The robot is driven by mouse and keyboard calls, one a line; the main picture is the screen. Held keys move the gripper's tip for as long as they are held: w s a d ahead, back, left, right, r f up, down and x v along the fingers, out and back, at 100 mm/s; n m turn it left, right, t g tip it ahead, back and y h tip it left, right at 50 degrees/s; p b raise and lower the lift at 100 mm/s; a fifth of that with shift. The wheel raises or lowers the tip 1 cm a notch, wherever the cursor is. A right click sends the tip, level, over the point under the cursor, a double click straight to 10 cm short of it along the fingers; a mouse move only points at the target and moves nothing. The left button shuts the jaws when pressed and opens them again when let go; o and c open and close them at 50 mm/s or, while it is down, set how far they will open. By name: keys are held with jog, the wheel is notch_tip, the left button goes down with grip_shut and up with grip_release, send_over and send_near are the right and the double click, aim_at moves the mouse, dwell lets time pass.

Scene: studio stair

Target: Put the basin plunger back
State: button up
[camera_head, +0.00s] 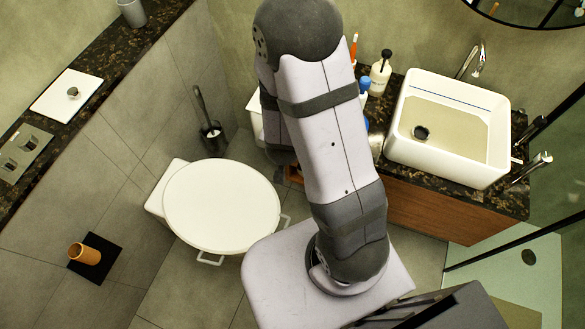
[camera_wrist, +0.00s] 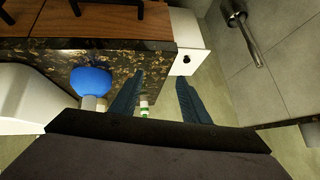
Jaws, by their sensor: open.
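A blue rounded dome with a pale short part below it (camera_wrist: 90,80) is at the dark speckled counter in the wrist view, left of my fingers. It looks like the basin plunger, but its full shape is hidden. A blue thing also shows at my arm's right edge in the head view (camera_head: 365,123), mostly hidden. My gripper (camera_wrist: 160,78) is open, its two dark fingers apart near the counter edge, with nothing held between them. The gripper is hidden behind my arm in the head view. The white basin (camera_head: 405,130) stands on the counter.
A white box (camera_wrist: 190,45) is beyond the counter edge. The toilet (camera_head: 222,205) and brush (camera_head: 210,130) are left of my arm.

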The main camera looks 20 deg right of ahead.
jog(key=s+a+r+n+g+y, duration=0.3)
jog(key=s+a+r+n+y, duration=0.15)
jog(key=a, duration=0.35)
jog(key=s+d+r+n+g, duration=0.1)
jog(key=s+r+n+g, duration=0.3)
jog(key=s, duration=0.7)
jog(key=shift+d+r, duration=0.25)
jog(key=shift+r, duration=0.2)
jog(key=shift+n+h, duration=0.25)
notch_tip(320, 180, down, 18)
jog(key=b, duration=1.8)
jog(key=shift+f, duration=0.15)
